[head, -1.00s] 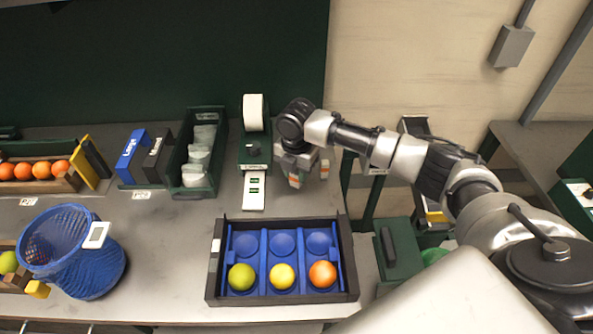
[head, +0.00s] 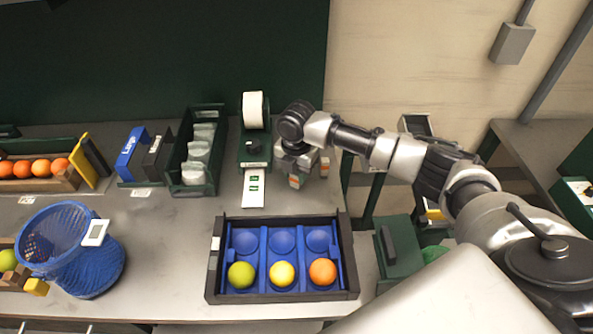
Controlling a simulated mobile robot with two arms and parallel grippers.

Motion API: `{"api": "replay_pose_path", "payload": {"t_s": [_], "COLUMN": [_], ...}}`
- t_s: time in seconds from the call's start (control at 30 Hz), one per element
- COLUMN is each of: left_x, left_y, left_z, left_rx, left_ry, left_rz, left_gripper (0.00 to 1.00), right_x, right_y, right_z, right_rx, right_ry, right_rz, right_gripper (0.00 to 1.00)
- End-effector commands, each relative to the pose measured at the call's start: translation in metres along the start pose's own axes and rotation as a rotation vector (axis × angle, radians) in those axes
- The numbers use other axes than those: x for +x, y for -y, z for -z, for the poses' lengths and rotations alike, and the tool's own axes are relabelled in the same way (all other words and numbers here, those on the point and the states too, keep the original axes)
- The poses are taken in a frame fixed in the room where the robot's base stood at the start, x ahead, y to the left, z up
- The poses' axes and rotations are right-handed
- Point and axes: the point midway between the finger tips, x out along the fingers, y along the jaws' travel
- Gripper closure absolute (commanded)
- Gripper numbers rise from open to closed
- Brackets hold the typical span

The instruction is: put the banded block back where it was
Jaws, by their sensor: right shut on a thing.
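My right gripper (head: 310,174) is shut, low over the bench just right of the label printer. Orange and white patches show at its tips. What it holds is mostly hidden by the hand, so I cannot make out the bands of the block clearly or tell whether it touches the bench. My left gripper is not in view.
The label printer (head: 253,145) has a printed strip in front. A dark tray (head: 213,270) with blue cups holds three fruits in its front row. A green bin (head: 173,160) of packets and a blue mesh basket (head: 95,268) stand left. Bare bench lies between basket and tray.

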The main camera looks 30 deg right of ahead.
Motion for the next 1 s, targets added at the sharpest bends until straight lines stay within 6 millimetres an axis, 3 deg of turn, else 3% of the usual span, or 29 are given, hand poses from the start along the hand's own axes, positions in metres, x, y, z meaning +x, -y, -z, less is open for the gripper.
{"api": "replay_pose_path", "payload": {"t_s": [0.13,0.17,0.33,0.53,0.67,1.0], "left_x": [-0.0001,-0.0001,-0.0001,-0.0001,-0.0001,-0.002], "left_y": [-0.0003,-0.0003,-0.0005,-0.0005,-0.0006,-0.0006], "left_z": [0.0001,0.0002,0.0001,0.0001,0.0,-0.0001], "left_rx": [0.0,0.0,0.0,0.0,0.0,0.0], "left_ry": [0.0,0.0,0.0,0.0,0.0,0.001], "left_rz": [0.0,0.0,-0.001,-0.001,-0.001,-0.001], "left_gripper": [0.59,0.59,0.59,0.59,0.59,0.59], "right_x": [0.0001,0.0001,0.0,0.0,0.0,-0.0021], "right_y": [-0.0001,-0.0001,-0.0001,0.0,0.0,-0.0001], "right_z": [0.0001,0.0001,0.0,0.0,0.0,-0.0001], "right_rx": [0.0,0.0,0.0,0.0,0.0,0.0], "right_ry": [0.0,0.0,0.0,0.0,0.0,0.0], "right_rz": [0.0,0.0,0.0,0.0,0.0,0.0], "right_gripper": [0.92,0.64,0.39,0.37,0.18,0.18]}}
